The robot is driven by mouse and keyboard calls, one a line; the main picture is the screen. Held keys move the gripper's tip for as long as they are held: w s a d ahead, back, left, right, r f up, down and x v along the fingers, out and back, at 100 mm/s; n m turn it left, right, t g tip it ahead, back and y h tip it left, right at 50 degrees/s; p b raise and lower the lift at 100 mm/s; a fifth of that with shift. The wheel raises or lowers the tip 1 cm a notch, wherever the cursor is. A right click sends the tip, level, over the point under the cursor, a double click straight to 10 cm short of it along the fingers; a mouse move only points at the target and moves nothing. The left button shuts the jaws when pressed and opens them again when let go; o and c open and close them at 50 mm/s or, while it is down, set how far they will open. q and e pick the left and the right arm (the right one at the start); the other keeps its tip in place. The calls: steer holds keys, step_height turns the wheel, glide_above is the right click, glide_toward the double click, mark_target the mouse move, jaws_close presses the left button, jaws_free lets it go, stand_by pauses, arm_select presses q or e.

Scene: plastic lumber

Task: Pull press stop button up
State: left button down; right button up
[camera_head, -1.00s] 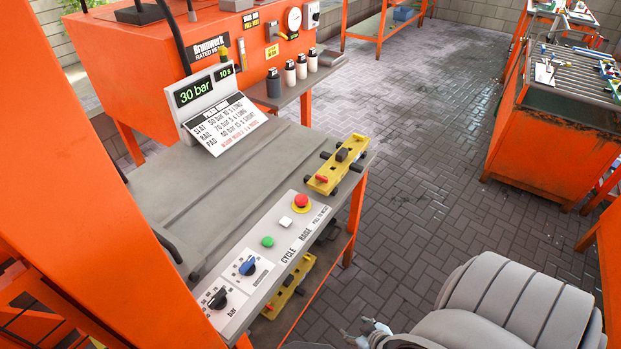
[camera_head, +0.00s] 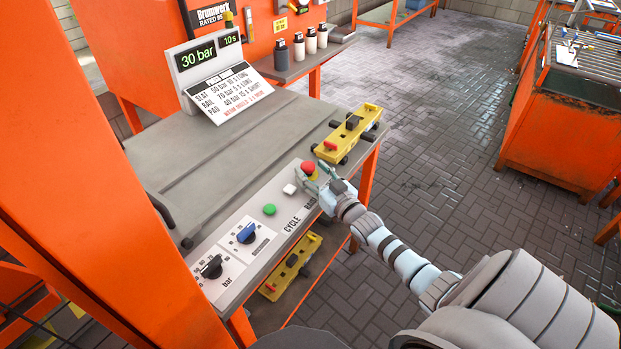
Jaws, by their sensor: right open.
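The red stop button (camera_head: 308,168) stands on the grey control panel (camera_head: 222,290) at the front edge of the press table, at the panel's far right end. My right arm reaches in from the lower right. My right gripper (camera_head: 314,179) is at the button, its open fingers close beside it. I cannot tell whether they touch the button. The gripper hides part of the button's base and the label beside it. My left gripper is not in view.
The panel also has a white button (camera_head: 289,189), a green button (camera_head: 269,209), a blue knob (camera_head: 247,234) and a black knob (camera_head: 212,267). A yellow mould (camera_head: 348,135) lies just behind the stop button. A display (camera_head: 208,57) stands at the back.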

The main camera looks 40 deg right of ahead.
steer(key=shift+w+d, duration=0.1)
steer(key=shift+w, duration=0.6)
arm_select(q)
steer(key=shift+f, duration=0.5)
